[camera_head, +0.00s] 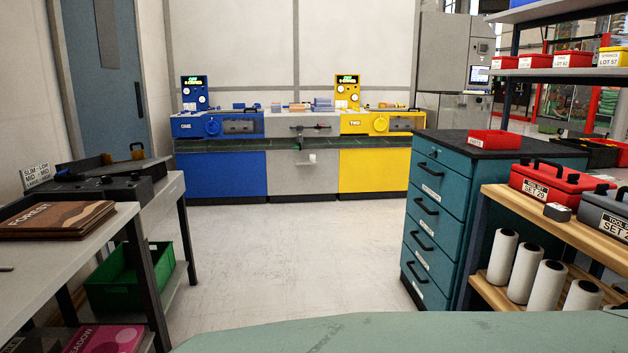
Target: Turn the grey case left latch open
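A grey case (605,218) labelled as a tool set sits on the wooden top of the shelf unit at the right. The picture's right edge cuts it off, and a dark handle stands on its lid. Its latches are too small or hidden to make out, so I cannot tell whether the left one is open or shut. My gripper is not in view.
A red tool case (545,188) stands just left of the grey one on the wooden shelf unit (500,196). A teal drawer cabinet (432,230) stands beside it. A cluttered bench (60,250) is at left. The middle floor (270,250) is clear.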

